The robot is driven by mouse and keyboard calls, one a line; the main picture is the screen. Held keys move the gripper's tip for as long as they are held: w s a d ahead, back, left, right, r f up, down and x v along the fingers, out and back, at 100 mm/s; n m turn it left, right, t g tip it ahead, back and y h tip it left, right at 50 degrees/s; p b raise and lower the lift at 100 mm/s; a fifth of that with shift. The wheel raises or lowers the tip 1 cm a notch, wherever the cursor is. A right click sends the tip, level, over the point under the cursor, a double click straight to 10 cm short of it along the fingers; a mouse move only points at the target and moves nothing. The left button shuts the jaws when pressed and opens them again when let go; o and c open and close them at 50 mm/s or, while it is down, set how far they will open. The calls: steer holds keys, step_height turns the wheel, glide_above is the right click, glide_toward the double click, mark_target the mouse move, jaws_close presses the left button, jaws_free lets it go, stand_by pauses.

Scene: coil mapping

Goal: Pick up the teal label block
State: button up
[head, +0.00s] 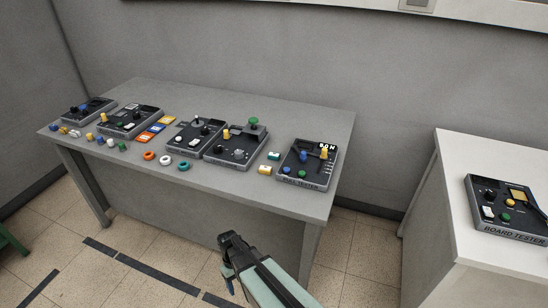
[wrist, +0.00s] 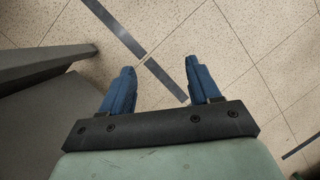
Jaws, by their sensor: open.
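A small teal label block (head: 274,156) with a pale face lies on the grey table, just left of the coil tester (head: 308,167) at the table's right end. A similar yellow block (head: 265,170) lies just in front of it. My gripper (head: 226,281) is in front of the table, over the floor and well apart from the teal block. In the wrist view my gripper (wrist: 160,80) has its two blue fingers spread with only floor between them. The block does not show in the wrist view.
The grey table (head: 255,111) carries several tester boxes, with coloured rings (head: 166,160) and small parts along its front edge. Its back strip is clear. A white table (head: 475,147) with a board tester (head: 508,207) stands at the right. A green object (head: 12,243) is at the left edge.

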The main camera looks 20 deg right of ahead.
steer(key=w+a+r+n+t, duration=0.1)
steer(key=w+a+r, duration=0.4)
steer(key=w+r, duration=0.45)
steer(key=w+a+r+n+t+y, duration=0.1)
steer(key=w+a+r+n, duration=0.1)
steer(key=w+a+r, duration=0.55)
steer(key=w+a+r+n+t, duration=0.1)
steer(key=w+a+r+t, duration=0.1)
steer(key=w+r, duration=0.9)
steer(key=shift+n, duration=0.6)
steer(key=w+d+r, duration=0.1)
steer(key=d+r, duration=0.1)
steer(key=r, duration=0.1)
steer(key=w+d+r, duration=0.2)
steer(key=r, duration=0.2)
steer(key=w+d+r, duration=0.1)
steer(key=d+r, duration=0.1)
steer(key=r, duration=0.2)
steer(key=shift+w+d+r, duration=0.1)
steer(key=shift+w+d, duration=0.15)
steer(key=shift+d, duration=0.05)
steer(key=d+r, duration=0.3)
steer(key=d, duration=0.9)
steer(key=n+h, duration=0.1)
glide_toward(277, 155)
step_height(277, 155, down, 9)
steer(key=shift+a+r, duration=0.1)
steer(key=shift+r, duration=0.1)
steer(key=shift+c, duration=0.2)
